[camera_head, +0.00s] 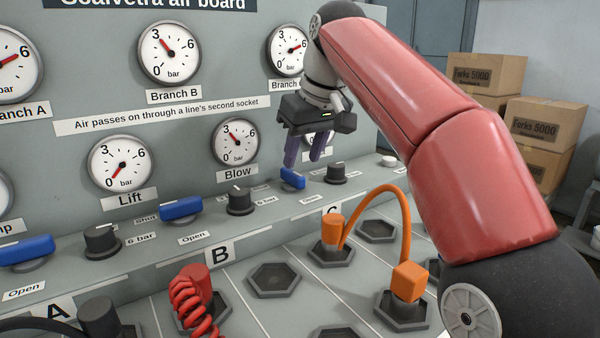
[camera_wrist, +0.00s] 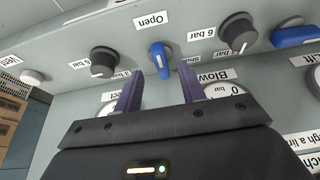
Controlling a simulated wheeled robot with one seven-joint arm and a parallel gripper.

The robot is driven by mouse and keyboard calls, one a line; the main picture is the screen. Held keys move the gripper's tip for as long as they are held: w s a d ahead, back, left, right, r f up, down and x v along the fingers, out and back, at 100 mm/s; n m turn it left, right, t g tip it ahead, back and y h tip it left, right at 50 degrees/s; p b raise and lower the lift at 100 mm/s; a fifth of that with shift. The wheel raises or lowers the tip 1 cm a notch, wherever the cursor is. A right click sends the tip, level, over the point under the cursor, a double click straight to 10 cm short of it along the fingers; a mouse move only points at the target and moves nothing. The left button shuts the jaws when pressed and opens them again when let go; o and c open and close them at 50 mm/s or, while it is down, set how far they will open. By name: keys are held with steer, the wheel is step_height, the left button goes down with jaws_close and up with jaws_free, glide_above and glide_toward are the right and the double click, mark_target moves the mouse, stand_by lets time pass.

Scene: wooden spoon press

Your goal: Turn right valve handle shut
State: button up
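The right valve handle (camera_head: 293,178) is a blue lever on the ledge below the gauges. In the wrist view the handle (camera_wrist: 160,58) points roughly across the ledge, towards the gauge board, with an "Open" label (camera_wrist: 151,20) and a partly visible "Shut" label (camera_wrist: 166,36) near it. My gripper (camera_head: 304,162) reaches down over the handle with its two purple fingers apart. In the wrist view my gripper (camera_wrist: 160,70) is open, with the handle's end showing between the fingertips. I cannot tell whether a finger touches it.
A black knob (camera_head: 240,201) stands left of the handle and another knob (camera_head: 336,173) stands right of it. A middle blue handle (camera_head: 181,209) lies along the ledge farther left. An orange hose (camera_head: 382,200) arches between sockets in front. The gauge board is close behind.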

mark_target(298, 174)
steer(key=b+x, duration=0.1)
steer(key=x, duration=0.3)
steer(key=shift+w+f, duration=0.1)
steer(key=shift+f, duration=0.3)
steer(key=shift+c, duration=0.3)
jaws_close()
